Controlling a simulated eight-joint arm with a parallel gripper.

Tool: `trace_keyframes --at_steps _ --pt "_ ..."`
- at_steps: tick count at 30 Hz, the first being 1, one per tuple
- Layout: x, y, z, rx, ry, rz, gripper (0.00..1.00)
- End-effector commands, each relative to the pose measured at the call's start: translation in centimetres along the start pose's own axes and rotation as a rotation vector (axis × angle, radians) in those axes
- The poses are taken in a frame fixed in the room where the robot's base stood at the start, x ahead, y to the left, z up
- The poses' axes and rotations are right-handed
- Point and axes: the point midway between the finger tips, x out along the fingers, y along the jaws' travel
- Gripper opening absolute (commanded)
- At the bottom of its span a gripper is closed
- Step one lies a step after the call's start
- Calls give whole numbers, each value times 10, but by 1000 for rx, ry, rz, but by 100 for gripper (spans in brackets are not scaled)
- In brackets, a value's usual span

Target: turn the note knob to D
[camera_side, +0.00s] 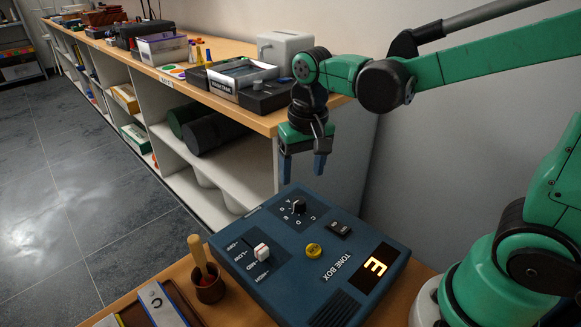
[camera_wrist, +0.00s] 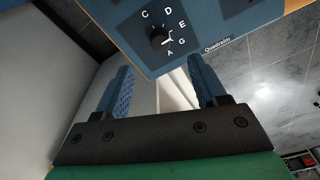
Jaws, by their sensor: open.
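The blue tone box (camera_side: 290,262) lies on a wooden surface. Its black note knob (camera_side: 298,207) sits near the far edge with letters around it. In the wrist view the note knob (camera_wrist: 160,40) has C, D, E, G and A around it; its white pointer seems to face the E–G side, away from D. The amber display (camera_side: 374,266) appears to read E. My gripper (camera_side: 304,178) is open and empty, above the far edge of the box and apart from the knob. In the wrist view my gripper (camera_wrist: 160,66) has its fingers spread below the knob.
The box also carries a white slider (camera_side: 262,252), a yellow button (camera_side: 314,250) and a black switch (camera_side: 339,228). A brown cup (camera_side: 209,290) with a wooden handle stands left of it, beside a tray. A long shelf unit (camera_side: 227,176) with goods stands behind my gripper.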

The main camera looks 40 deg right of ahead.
Motion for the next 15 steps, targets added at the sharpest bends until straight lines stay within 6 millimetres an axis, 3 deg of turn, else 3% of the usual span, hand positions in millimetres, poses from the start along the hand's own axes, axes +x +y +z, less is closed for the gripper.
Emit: trace_keyframes --at_steps 10,15 --pt "22 -5 -6 79 -99 54 64" --pt "42 -3 -4 78 -97 54 64"
